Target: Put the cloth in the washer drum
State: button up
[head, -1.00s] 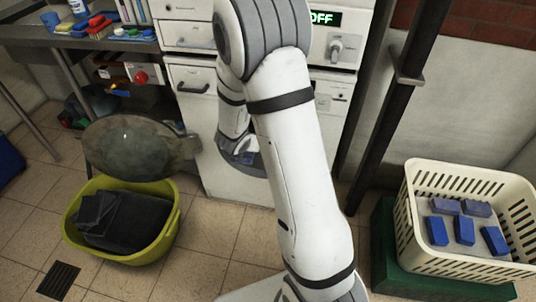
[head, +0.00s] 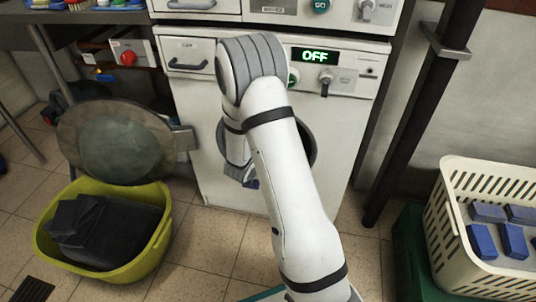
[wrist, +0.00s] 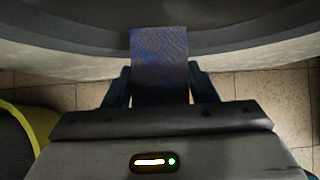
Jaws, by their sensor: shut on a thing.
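The cloth (wrist: 160,55) is a dark blue strip held between the fingers of my gripper (wrist: 160,88). In the wrist view its far end lies across the dark round opening of the washer drum (wrist: 60,22); I cannot tell how far inside it reaches. In the head view my gripper (head: 245,178) is in front of the white washer (head: 335,185), at the lower left of the drum opening (head: 307,150), which my arm largely hides. The round washer door (head: 118,140) stands open to the left. The display (head: 315,56) reads OFF.
A yellow-green tub (head: 150,255) with dark cloth in it stands on the floor below the open door. A cream basket (head: 440,225) holding blue blocks is at the right, by a dark post (head: 415,115). Tiled floor (head: 215,240) shows between.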

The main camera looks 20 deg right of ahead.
jog(key=w+d, duration=0.3)
jog(key=w, duration=0.1)
jog(key=w+d+f, duration=0.1)
jog(key=w+d, duration=0.1)
jog(key=w, duration=0.2)
jog(key=w+d, duration=0.3)
jog(key=w, duration=0.1)
jog(key=shift+w+d+f+p, duration=0.2)
jog(key=shift+w+d+p, duration=0.15)
jog(key=shift+w, duration=0.05)
notch_tip(320, 180, down, 6)
jog(key=b, duration=0.3)
jog(key=shift+r, duration=0.15)
jog(key=shift+w+d+b, duration=0.1)
jog(key=shift+w+b, duration=0.05)
jog(key=shift+b, duration=0.2)
jog(key=shift+r, duration=0.1)
